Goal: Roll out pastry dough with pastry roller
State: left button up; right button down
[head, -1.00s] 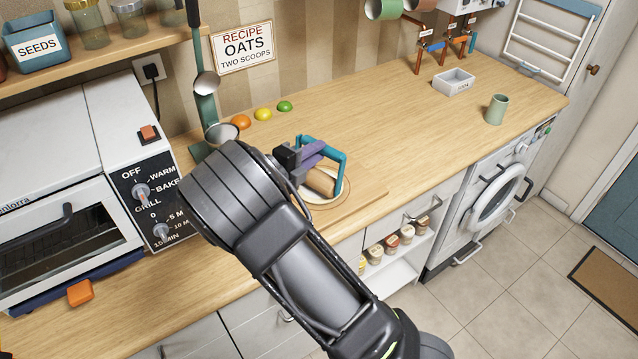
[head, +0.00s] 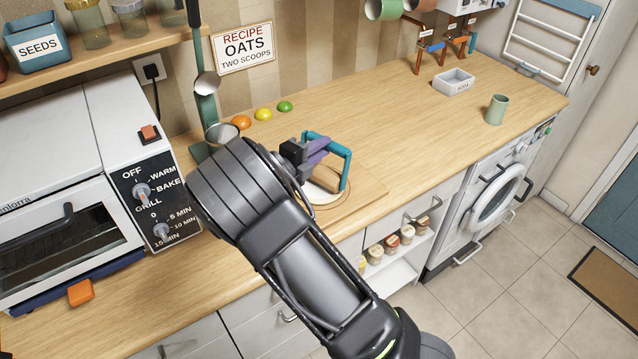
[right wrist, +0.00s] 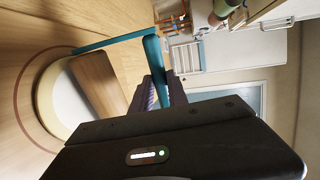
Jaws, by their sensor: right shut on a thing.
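The pastry roller has a teal frame handle (head: 346,168) and a wooden cylinder (head: 327,178). My right gripper (head: 318,147), with purple fingers, is shut on the handle. The pale round dough (head: 318,195) lies flat on the counter inside a thin brown ring. The cylinder is over the right part of the dough; I cannot tell for sure that it touches. In the right wrist view the cylinder (right wrist: 98,82) overlaps the dough (right wrist: 62,105), and the teal handle (right wrist: 155,65) runs into the purple fingers. My right arm hides some of the counter. My left gripper is not in view.
A green ladle stand (head: 207,125) and orange, yellow and green round items (head: 263,114) stand behind my arm. A toaster oven (head: 80,190) is at the left. The wooden counter (head: 400,120) is clear to the right, up to a grey tray (head: 454,82) and green cup (head: 496,110).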

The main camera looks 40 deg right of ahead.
jog(key=shift+x, duration=0.9)
jog(key=shift+d+r, duration=0.1)
jog(key=shift+r, duration=0.05)
jog(key=shift+x, duration=1)
jog(key=shift+v, duration=1.1)
jog(key=shift+v, duration=1.05)
jog(key=shift+f, duration=0.4)
